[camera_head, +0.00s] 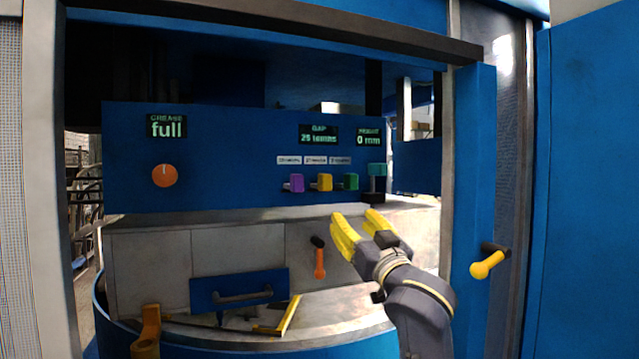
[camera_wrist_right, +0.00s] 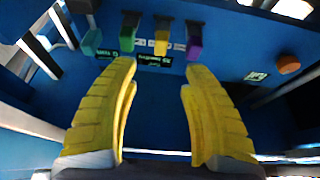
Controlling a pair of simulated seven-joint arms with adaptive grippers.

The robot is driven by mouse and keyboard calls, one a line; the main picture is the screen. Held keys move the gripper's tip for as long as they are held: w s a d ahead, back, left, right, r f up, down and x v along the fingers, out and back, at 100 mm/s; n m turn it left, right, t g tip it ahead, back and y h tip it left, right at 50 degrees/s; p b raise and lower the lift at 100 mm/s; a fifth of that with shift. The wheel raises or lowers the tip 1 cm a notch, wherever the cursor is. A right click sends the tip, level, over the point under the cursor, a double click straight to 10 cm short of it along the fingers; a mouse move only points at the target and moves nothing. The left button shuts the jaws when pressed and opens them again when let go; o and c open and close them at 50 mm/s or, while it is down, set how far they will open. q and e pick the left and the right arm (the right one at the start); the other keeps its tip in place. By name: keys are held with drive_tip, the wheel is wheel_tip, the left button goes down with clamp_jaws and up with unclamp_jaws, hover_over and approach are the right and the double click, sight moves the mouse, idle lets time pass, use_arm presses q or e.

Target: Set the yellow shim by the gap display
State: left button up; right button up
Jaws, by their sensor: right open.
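The yellow shim (camera_head: 324,183) hangs on the blue panel between a purple shim (camera_head: 297,183) and a green shim (camera_head: 351,181). The gap display (camera_head: 318,134) above them reads 25 tenths. My right gripper (camera_head: 354,215) is open and empty, below and right of the yellow shim and apart from it. In the right wrist view, the yellow shim (camera_wrist_right: 161,42) shows beyond and between the open fingertips (camera_wrist_right: 158,66), with the purple shim (camera_wrist_right: 194,45) and green shim (camera_wrist_right: 129,35) on either side. My left gripper is not in view.
A teal block (camera_head: 377,169) on a dark base is right of the shims. An orange knob (camera_head: 164,176) sits under the grease display (camera_head: 166,127), which reads full. The height display (camera_head: 369,136) reads 0 mm. A blue frame post (camera_head: 470,170) stands right of the gripper.

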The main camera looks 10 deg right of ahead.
sight(328, 182)
drive_tip(key=x, duration=0.5)
drive_tip(key=r+x, duration=0.1)
drive_tip(key=x, duration=0.5)
drive_tip(key=s+r+x, duration=0.1)
drive_tip(key=x, duration=0.5)
drive_tip(key=shift+w+a+r, duration=0.15)
drive_tip(key=shift+w+r, duration=0.05)
